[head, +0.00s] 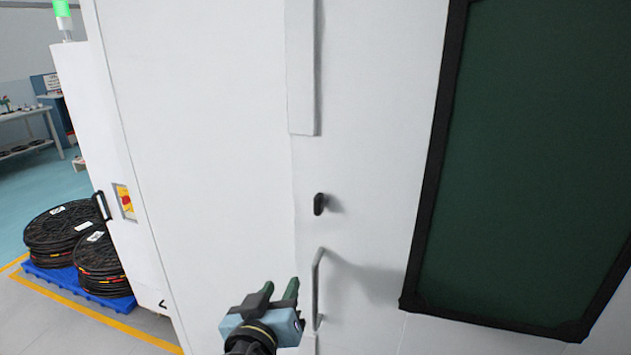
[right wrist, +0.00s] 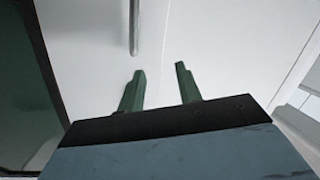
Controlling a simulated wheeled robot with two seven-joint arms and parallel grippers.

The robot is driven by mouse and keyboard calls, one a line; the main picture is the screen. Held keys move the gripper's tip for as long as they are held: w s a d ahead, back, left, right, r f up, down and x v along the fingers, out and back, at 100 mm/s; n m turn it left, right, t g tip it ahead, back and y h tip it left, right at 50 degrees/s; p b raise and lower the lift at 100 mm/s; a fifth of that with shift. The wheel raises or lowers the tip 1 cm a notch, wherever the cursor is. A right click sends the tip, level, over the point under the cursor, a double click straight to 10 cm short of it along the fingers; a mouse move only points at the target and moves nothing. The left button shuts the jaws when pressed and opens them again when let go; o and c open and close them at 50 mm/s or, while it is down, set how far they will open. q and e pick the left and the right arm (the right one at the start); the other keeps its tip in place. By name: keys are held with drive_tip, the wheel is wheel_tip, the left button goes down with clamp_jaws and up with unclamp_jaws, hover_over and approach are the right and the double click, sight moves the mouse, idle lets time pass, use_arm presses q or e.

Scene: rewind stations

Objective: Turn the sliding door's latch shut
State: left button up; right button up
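The sliding door (head: 375,160) is a white panel with a dark green window framed in black. Its latch (head: 319,204) is a small black knob, upright on the door above the handle. The handle (head: 316,290) is a grey vertical bar, and its end also shows in the right wrist view (right wrist: 134,28). My right gripper (head: 281,289) is in front of the cabinet, just left of the handle and below the latch. Its green fingers are apart with nothing between them in the right wrist view (right wrist: 160,88). The latch is not visible there. My left gripper is not in view.
A white cabinet wall (head: 215,150) stands left of the door. A raised white strip (head: 301,70) runs above the latch. Black reels (head: 65,228) sit on a blue pallet (head: 75,280) at the left, on a floor with yellow lines.

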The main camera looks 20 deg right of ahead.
sight(317, 202)
drive_tip(key=s+d+r+m+h+p, duration=0.1)
drive_tip(key=s+r+m+h+p, duration=0.3)
drive_tip(key=r, duration=0.9)
drive_tip(key=shift+m+t+y, duration=0.4)
drive_tip(key=shift+m+y, duration=0.2)
drive_tip(key=p+x, duration=0.1)
drive_tip(key=x, duration=1)
drive_tip(key=shift+d+f, duration=0.15)
drive_tip(key=shift+d, duration=0.2)
drive_tip(key=shift+w+d+f, duration=0.1)
drive_tip(key=shift+w+d, duration=0.2)
drive_tip(key=shift+w, duration=0.2)
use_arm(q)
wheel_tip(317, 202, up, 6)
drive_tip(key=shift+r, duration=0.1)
